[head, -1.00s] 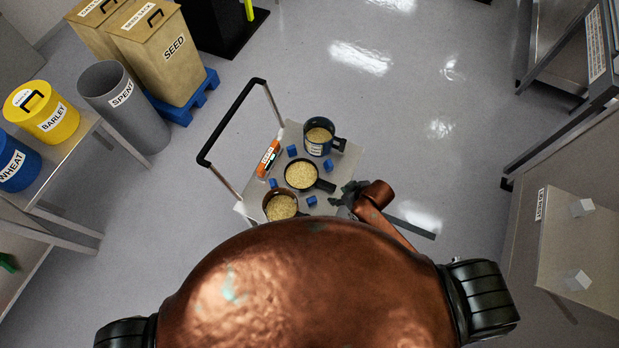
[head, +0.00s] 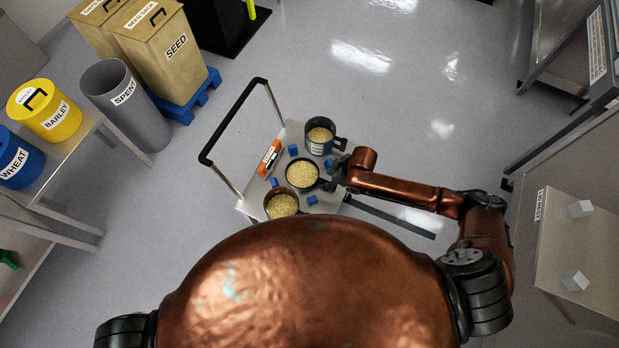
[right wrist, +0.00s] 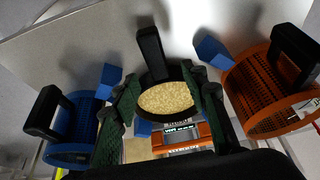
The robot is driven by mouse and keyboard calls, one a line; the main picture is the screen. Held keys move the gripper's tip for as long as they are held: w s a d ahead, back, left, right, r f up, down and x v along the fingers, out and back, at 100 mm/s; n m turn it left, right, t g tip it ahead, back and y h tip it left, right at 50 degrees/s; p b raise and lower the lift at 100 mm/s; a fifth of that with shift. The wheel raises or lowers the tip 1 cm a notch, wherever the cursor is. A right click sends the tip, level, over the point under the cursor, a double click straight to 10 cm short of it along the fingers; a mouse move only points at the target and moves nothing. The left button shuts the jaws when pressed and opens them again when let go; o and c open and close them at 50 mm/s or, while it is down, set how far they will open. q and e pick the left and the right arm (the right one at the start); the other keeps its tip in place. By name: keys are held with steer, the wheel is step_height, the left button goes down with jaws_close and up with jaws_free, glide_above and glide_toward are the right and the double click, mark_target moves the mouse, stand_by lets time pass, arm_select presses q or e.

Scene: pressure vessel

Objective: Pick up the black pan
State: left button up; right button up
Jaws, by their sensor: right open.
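The black pan (head: 302,174) holds pale grain and sits on the cart's top, its handle pointing right toward my right gripper (head: 334,176). In the right wrist view the pan (right wrist: 148,88) shows between and beyond the two open fingers of my right gripper (right wrist: 166,84), with its black handle (right wrist: 150,52) pointing up in the picture. The gripper is empty and close to the handle in the head view. I cannot tell whether a finger touches the pan. My left gripper is not in view.
Small blue cubes (head: 312,200) and an orange-and-white item (head: 269,158) lie on the cart (head: 246,207). The cart's black handle (head: 229,123) rises on the left.

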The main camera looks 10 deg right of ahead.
mark_target(325, 182)
steer(key=x, duration=0.2)
steer(key=b+x, duration=0.1)
steer(key=x, duration=0.2)
steer(key=shift+d+f, duration=0.2)
steer(key=shift+c, duration=0.2)
jaws_close()
